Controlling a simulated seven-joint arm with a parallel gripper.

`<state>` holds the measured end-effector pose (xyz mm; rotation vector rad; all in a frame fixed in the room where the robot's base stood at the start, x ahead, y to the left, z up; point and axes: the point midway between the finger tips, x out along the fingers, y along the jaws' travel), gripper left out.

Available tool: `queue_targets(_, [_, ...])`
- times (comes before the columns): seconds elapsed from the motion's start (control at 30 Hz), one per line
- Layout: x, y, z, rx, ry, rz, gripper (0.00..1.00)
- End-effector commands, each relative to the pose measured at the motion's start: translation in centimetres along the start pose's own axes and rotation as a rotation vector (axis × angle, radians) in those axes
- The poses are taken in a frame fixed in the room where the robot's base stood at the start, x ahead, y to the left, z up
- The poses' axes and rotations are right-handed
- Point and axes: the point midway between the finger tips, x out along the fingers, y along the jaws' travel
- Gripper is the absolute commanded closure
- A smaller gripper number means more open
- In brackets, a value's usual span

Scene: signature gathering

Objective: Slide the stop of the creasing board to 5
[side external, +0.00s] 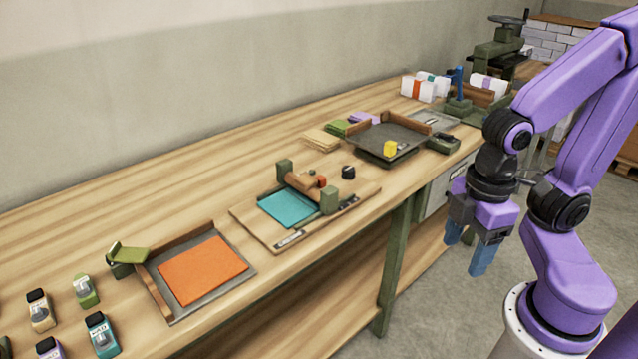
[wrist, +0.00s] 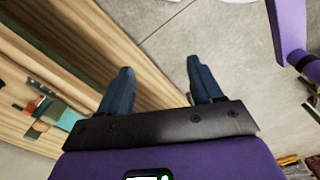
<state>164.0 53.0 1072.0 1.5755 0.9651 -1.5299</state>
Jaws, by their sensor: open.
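The creasing board (side external: 253,229) lies on the bench in the middle of the side view. It carries a teal sheet (side external: 288,208), a wooden bar between two green posts, and small dark labels along its front edge. A small red-orange piece (side external: 321,181) sits by the bar; I cannot tell whether it is the stop. The numbers are too small to read. My gripper (side external: 467,252) is open and empty, pointing down off the bench's front edge, right of the board and apart from it.
A dark tray with a yellow block (side external: 390,148) stands right of the board. A small black object (side external: 348,172) sits behind the board. The air before the bench is clear.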

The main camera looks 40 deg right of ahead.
Motion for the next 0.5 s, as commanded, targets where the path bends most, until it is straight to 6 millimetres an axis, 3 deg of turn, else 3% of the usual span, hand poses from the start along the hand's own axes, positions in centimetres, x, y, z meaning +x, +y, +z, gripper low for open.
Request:
queue_targets(0.27, [0.0,0.0,0.0,0.000,0.000,0.000,0.35])
queue_targets(0.3, [0.0,0.0,0.0,0.000,0.000,0.000,0.38])
queue_targets(0.33, [0.0,0.0,0.0,0.000,0.000,0.000,0.48])
queue_targets(0.5, [-0.7,1.0,-1.7,-0.013,0.000,0.001,0.49])
